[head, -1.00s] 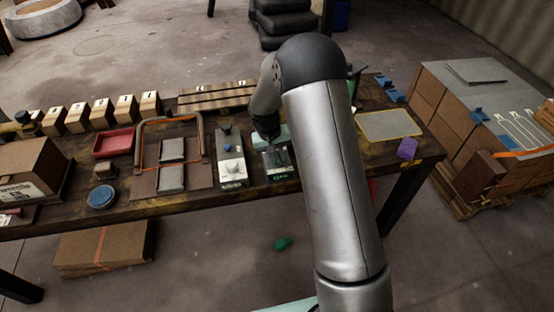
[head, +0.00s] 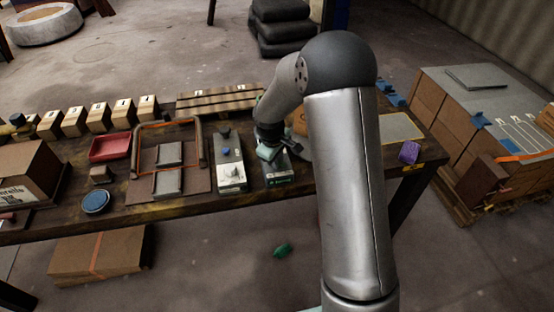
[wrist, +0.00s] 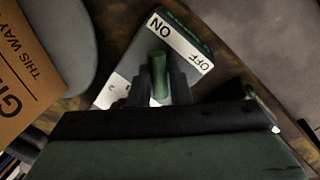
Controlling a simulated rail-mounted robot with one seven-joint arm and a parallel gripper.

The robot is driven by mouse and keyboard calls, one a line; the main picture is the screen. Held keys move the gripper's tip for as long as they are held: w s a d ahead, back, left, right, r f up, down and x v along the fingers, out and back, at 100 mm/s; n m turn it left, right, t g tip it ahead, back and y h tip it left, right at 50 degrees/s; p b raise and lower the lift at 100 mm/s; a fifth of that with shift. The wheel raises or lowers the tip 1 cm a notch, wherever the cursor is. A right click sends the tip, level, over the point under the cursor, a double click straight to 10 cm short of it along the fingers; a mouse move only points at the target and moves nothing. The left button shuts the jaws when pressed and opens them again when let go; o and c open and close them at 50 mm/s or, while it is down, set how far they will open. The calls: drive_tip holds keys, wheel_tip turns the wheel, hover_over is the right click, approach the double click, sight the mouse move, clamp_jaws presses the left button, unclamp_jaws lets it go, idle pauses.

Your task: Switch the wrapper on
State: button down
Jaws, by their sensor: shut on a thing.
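A dark switch box (head: 283,182) with a green-lettered front stands on the workbench, partly covered by my arm. In the wrist view its white label (wrist: 180,43) reads ON at the upper left and OFF at the lower right. A green lever (wrist: 159,75) rises from the box and lies close to the ON word. My gripper (wrist: 160,90) is shut on this lever, with a dark finger on each side. In the head view my gripper (head: 268,152) is over the box, and its fingertips are hard to make out.
A grey box with a white dial panel (head: 231,176) and blue knob stands just left. A brown carton (wrist: 30,75) is close by in the wrist view. A framed fixture (head: 140,190), red tray (head: 110,147) and purple block (head: 409,152) share the bench.

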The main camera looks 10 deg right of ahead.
drive_tip(key=shift+r+n, duration=0.1)
drive_tip(key=shift+n, duration=0.2)
idle(0.4)
drive_tip(key=c, duration=1.4)
unclamp_jaws()
drive_tip(key=shift+o, duration=0.2)
wheel_tip(320, 180, up, 17)
drive_tip(key=s+a, duration=0.2)
drive_tip(key=shift+s+a, duration=0.2)
drive_tip(key=shift+a, duration=0.05)
drive_tip(key=s+d+f+m+g+y, duration=0.1)
drive_tip(key=s+m, duration=0.7)
drive_tip(key=s, duration=2)
drive_tip(key=shift+s+d+f+m+y, duration=0.3)
drive_tip(key=shift+s+f+y, duration=0.1)
drive_tip(key=shift+f, duration=0.25)
